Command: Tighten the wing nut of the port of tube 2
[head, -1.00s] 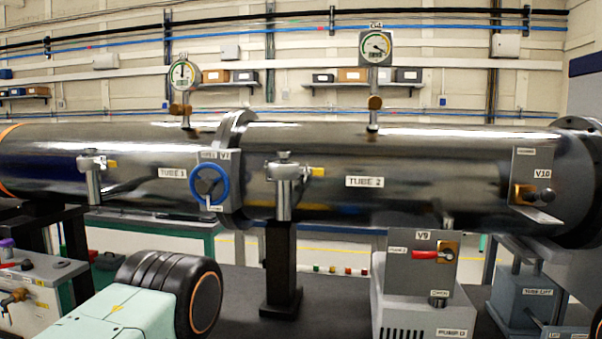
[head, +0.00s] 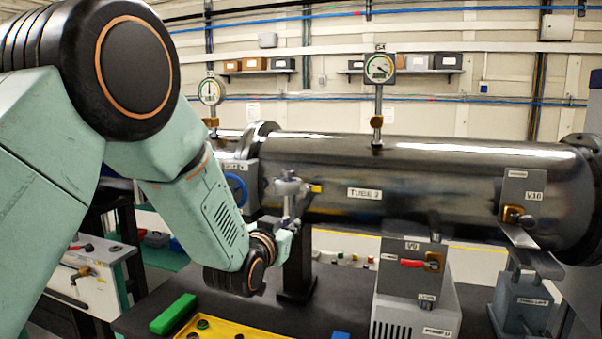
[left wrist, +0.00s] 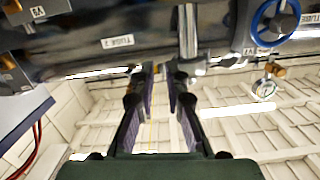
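Tube 2 (head: 420,185) is a dark polished cylinder with a white label; it also shows across the top of the left wrist view (left wrist: 90,55). Its port (head: 290,200) is a silver upright stub with a clamp at the top and a yellow tag (head: 315,188). The wing nut is too small to make out clearly. My left gripper (head: 284,238) is just below and beside the port, its fingers mostly hidden. In the left wrist view its two fingers (left wrist: 160,82) are apart with nothing between them, and the silver port (left wrist: 188,30) is beyond them. My right gripper is not in view.
A blue handwheel (head: 237,190) is left of the port. A grey pump box (head: 415,310) with a red-handled valve stands right of the support post (head: 297,265). A yellow tray (head: 258,332) and green block (head: 173,313) lie on the dark bench below my arm.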

